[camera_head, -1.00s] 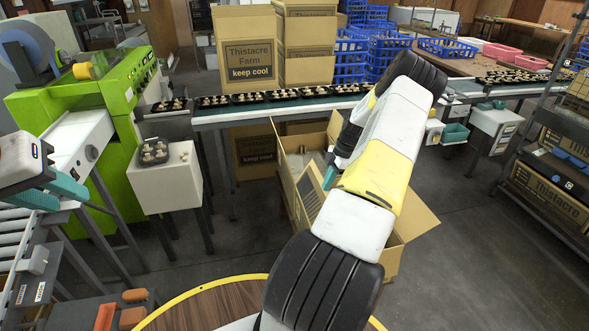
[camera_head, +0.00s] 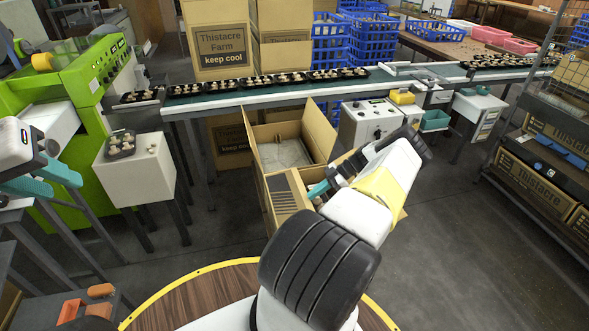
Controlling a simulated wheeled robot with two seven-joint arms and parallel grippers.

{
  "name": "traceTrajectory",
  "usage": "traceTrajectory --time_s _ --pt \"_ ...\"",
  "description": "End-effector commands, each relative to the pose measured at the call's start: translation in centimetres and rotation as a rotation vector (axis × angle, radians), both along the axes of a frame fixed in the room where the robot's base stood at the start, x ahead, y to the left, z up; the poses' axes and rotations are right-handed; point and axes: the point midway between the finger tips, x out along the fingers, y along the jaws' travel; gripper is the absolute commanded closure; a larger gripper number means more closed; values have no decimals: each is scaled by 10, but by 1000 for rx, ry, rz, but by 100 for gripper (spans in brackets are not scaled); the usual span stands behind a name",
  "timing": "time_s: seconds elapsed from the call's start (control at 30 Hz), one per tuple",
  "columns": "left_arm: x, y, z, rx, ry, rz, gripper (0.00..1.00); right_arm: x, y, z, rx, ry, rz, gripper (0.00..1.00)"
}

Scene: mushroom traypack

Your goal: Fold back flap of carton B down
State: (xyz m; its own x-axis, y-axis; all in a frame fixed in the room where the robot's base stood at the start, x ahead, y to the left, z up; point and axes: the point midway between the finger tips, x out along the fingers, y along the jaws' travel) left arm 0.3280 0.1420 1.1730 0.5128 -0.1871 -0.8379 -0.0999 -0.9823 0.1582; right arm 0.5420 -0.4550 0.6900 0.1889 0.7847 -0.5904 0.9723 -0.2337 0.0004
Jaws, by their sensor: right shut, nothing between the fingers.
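An open carton (camera_head: 262,184) stands on the floor in the middle, with no letter readable on it. One flap (camera_head: 319,131) stands up at its far right side, and another narrow flap (camera_head: 250,138) stands at its left. A flap with dark printed stripes (camera_head: 287,196) is at the near side. Grey contents show inside. My right gripper (camera_head: 317,190) is shut and empty, its teal fingers close to the near striped flap; contact cannot be told. My right arm hides the carton's right side.
A conveyor (camera_head: 240,101) with several mushroom trays runs behind the carton. A white stand (camera_head: 145,170) with a tray is at left, a grey control box (camera_head: 365,125) behind right. Shelving stands at right.

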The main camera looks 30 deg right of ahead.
Motion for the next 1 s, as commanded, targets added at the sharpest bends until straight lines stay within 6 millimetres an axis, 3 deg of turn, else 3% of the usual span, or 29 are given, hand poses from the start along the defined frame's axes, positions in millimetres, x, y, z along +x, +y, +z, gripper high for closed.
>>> traceTrajectory --time_s 0.4,1.0 --pt "0 0 0 0 0 0 68 1 5 -24 -1 2 1 100" --pt "0 0 0 0 0 0 68 -1 7 -28 -1 6 4 100"
